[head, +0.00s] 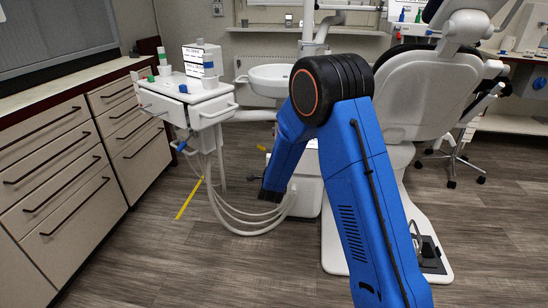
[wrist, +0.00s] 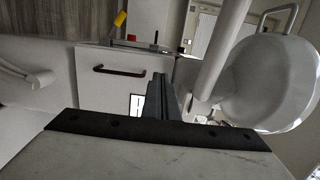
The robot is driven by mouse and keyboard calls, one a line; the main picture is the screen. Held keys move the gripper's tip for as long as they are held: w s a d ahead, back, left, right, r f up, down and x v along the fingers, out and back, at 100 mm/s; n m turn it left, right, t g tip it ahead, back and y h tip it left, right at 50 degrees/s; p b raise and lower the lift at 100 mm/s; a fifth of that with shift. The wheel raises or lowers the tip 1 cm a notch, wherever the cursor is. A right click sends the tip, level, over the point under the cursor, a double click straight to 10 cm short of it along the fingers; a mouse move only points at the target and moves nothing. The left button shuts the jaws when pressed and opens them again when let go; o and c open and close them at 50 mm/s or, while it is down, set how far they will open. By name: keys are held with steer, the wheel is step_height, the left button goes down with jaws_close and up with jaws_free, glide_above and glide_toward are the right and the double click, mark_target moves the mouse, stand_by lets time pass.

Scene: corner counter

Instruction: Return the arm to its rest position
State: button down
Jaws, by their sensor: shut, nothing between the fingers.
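My blue arm rises from the bottom right of the head view to a black elbow joint and bends down to the left. My gripper (head: 271,195) shows only as a small dark end at the tip of the forearm, over the floor beside white hoses. In the wrist view my gripper (wrist: 162,88) has its dark fingers together in the middle, with nothing held between them. No object touches the fingertips.
A white dental cart (head: 205,105) with hanging hoses (head: 222,212) stands left of my arm. A basin (head: 270,80) is behind it, and a dental chair (head: 415,95) is close on the right. Drawers (head: 65,165) line the left. Floor (head: 160,260) is clear at front left.

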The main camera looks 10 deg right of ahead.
steer(key=s+d+r+n+g+y, duration=0.25)
steer(key=s+r+n, duration=0.35)
steer(key=s, duration=0.4)
steer(key=s+d+r+n+g+y, duration=0.1)
steer(key=s+r+n+g+y, duration=0.2)
steer(key=s+r+n, duration=0.55)
steer(key=s+d+n+g, duration=0.2)
steer(key=s+d, duration=0.1)
steer(key=s, duration=1)
steer(key=s+d+f+n+g+h, duration=0.1)
steer(key=s+d+n+g, duration=0.1)
steer(key=s, duration=1.1)
steer(key=s+d+f+n+g, duration=0.1)
steer(key=s+d+n+g, duration=0.1)
steer(key=s, duration=1.1)
steer(key=shift+s+d+f+g+h, duration=0.2)
steer(key=shift+s+d+g+h, duration=0.15)
steer(key=shift+d+g, duration=0.45)
steer(key=shift+d, duration=0.1)
